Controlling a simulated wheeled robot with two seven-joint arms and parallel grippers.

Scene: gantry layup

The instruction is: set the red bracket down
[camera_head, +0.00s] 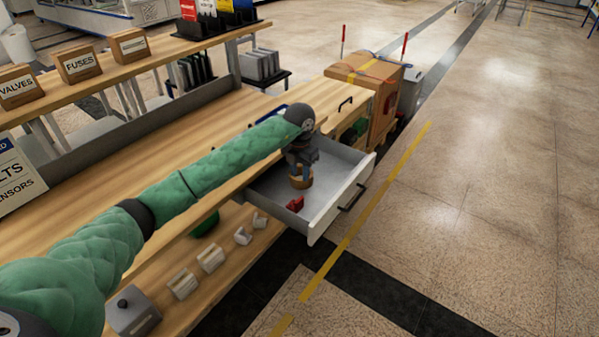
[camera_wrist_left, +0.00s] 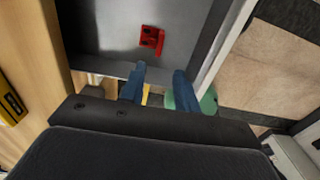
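The red bracket (camera_head: 295,203) lies on the floor of an open grey drawer (camera_head: 328,211), near its front left part. In the left wrist view the bracket (camera_wrist_left: 152,40) lies flat on the grey drawer floor, beyond the fingertips and apart from them. My left gripper (camera_head: 300,172) hangs over the drawer, just behind the bracket. In the wrist view its two blue fingers (camera_wrist_left: 160,80) stand apart with nothing held between them. My right gripper is in neither view.
The drawer is pulled out from a wooden workbench (camera_head: 170,125). A tan round piece (camera_head: 301,182) shows under my left gripper. Pale blocks (camera_head: 210,257) stand on a lower shelf. The floor at right is clear.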

